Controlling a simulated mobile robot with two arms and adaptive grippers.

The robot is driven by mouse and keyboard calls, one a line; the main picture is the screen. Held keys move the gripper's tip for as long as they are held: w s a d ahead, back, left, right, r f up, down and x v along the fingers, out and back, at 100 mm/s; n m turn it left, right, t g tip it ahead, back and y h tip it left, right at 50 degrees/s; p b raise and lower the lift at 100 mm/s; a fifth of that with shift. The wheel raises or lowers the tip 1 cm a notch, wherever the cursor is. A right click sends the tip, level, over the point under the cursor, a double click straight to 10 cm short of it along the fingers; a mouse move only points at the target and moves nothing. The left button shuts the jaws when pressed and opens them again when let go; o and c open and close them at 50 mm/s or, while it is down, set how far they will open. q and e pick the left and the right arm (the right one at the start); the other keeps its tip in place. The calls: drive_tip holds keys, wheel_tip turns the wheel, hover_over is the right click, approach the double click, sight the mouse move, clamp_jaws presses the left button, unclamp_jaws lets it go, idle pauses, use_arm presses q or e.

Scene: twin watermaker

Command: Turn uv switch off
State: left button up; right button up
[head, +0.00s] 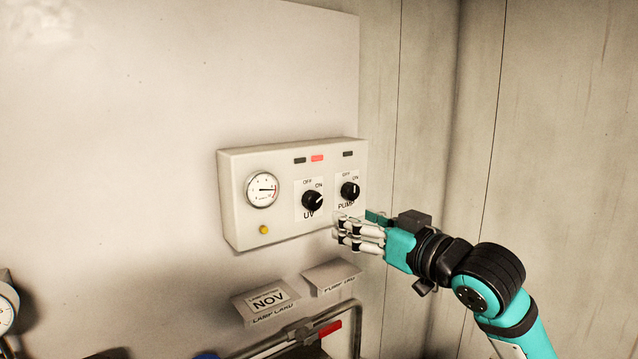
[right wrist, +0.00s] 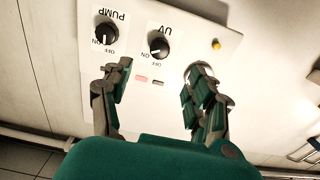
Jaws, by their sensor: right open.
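The UV switch (head: 313,201) is a black rotary knob on the white control box (head: 240,225). Its white pointer is turned up and right, toward the ON mark. The UV switch also shows in the right wrist view (right wrist: 160,46), which sees the panel upside down. My right gripper (head: 340,232) is open and empty at the panel's lower right, below the PUMP knob. In the right wrist view its two fingers (right wrist: 155,74) stand apart, with the UV switch beyond the gap between them. My left gripper does not show.
The PUMP knob (head: 350,191) sits close right of the UV switch. A gauge (head: 262,190), a yellow button (head: 264,230) and a red indicator (head: 317,158) are on the box. Card holders (head: 332,276) and a pipe frame (head: 300,328) lie below.

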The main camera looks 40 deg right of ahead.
sight(316, 203)
drive_tip(key=w, duration=0.3)
drive_tip(key=w+p, duration=0.1)
drive_tip(key=w, duration=0.2)
drive_tip(key=w+d+p, duration=0.1)
drive_tip(key=w, duration=0.3)
drive_tip(key=shift+d+r, duration=0.1)
drive_tip(key=shift+r, duration=0.05)
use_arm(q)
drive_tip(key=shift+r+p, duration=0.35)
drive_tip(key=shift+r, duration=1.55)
use_arm(e)
drive_tip(key=shift+w, duration=0.75)
drive_tip(key=shift+c, duration=0.3)
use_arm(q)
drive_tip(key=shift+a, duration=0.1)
use_arm(e)
drive_tip(key=c, duration=1.1)
